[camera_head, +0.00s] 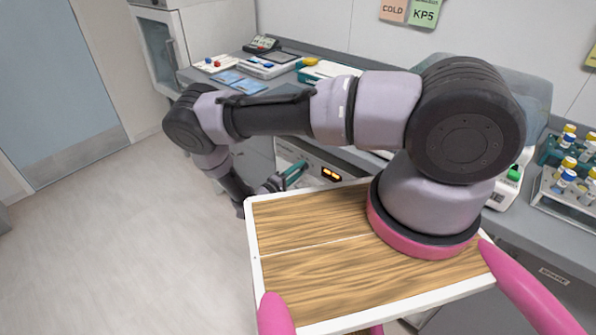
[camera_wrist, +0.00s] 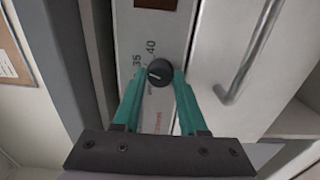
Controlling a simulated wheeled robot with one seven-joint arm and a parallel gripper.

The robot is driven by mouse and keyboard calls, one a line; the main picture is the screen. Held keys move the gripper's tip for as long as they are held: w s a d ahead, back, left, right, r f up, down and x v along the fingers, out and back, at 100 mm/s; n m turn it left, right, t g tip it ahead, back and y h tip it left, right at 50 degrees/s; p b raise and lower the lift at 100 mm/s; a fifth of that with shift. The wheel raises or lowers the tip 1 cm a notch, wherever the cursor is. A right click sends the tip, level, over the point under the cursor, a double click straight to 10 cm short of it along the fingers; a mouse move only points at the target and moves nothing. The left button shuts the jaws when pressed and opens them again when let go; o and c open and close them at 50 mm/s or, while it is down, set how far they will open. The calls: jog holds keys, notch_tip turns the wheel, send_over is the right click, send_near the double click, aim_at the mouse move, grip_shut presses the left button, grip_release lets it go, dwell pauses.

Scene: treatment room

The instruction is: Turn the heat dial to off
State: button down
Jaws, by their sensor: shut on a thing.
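The heat dial is a black round knob (camera_wrist: 159,72) with a pale pointer mark, on a light panel in the wrist view. The numbers 35 and 40 are printed around it. My gripper (camera_wrist: 160,77) has its teal fingers on either side of the dial, shut on it. In the head view my gripper (camera_head: 292,172) reaches the front of the light appliance (camera_head: 318,165) under the counter, where an orange lit display (camera_head: 331,174) shows. The dial itself is hidden there.
A metal bar handle (camera_wrist: 250,55) stands out from a door right of the dial. The grey counter (camera_head: 225,85) above holds trays and a phone-like device (camera_head: 262,43). Tube racks (camera_head: 570,165) stand at the right. The floor at left is clear.

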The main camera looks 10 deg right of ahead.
jog(key=shift+n, duration=0.3)
jog(key=n, duration=0.3)
jog(key=shift+n, duration=0.3)
jog(key=n, duration=0.4)
jog(key=shift+n, duration=0.3)
jog(key=n, duration=0.4)
jog(key=shift+n, duration=2.5)
jog(key=shift+c, duration=2.3)
grip_release()
